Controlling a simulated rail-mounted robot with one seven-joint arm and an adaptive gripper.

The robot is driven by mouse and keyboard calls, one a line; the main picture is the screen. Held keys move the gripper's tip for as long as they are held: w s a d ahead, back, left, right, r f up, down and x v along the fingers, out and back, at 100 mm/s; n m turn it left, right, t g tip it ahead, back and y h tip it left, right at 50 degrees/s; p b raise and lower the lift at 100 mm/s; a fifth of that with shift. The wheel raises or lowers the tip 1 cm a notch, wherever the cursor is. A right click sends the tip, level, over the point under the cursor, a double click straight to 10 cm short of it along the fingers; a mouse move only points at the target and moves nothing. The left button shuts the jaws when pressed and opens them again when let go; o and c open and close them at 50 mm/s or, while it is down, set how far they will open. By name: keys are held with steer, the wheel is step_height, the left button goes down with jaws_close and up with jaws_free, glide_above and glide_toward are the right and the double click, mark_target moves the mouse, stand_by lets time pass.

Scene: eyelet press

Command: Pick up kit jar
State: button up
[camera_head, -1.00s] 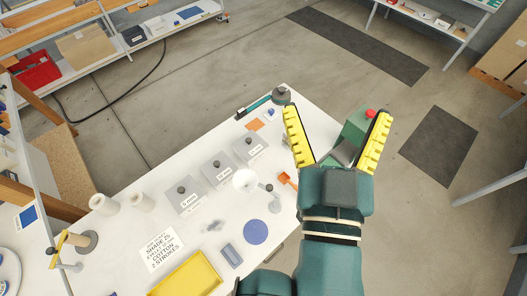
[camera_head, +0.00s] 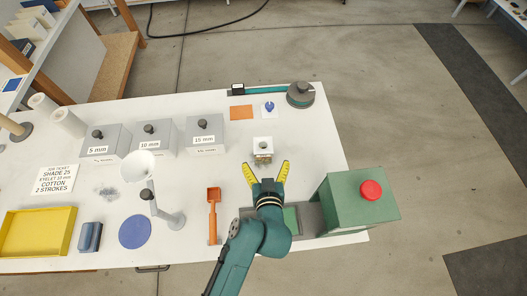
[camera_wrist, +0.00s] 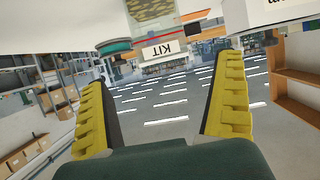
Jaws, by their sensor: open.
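The kit jar (camera_head: 262,158) stands on the white table just beyond my fingertips in the head view. It has a pale square-looking top with a dark centre and a brownish lower part. In the wrist view the jar's speckled tan body (camera_wrist: 150,8) is cut off by the top edge, and a white label reading KIT (camera_wrist: 165,50) appears upside down. My gripper (camera_head: 266,172) is open, its yellow fingers spread and pointing toward the jar. Nothing is between the fingers (camera_wrist: 160,75) in the wrist view.
A green box with a red button (camera_head: 371,190) stands right of my gripper. An orange scoop (camera_head: 214,208) lies left.

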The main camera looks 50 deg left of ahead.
mark_target(263, 152)
steer(key=x, duration=0.3)
steer(key=shift+w, duration=0.1)
steer(key=x, duration=0.5)
steer(key=shift+a+r+b, duration=0.3)
steer(key=shift+r, duration=0.1)
steer(key=shift+w+a+f, duration=0.15)
steer(key=shift+a, duration=0.05)
steer(key=c, duration=1.3)
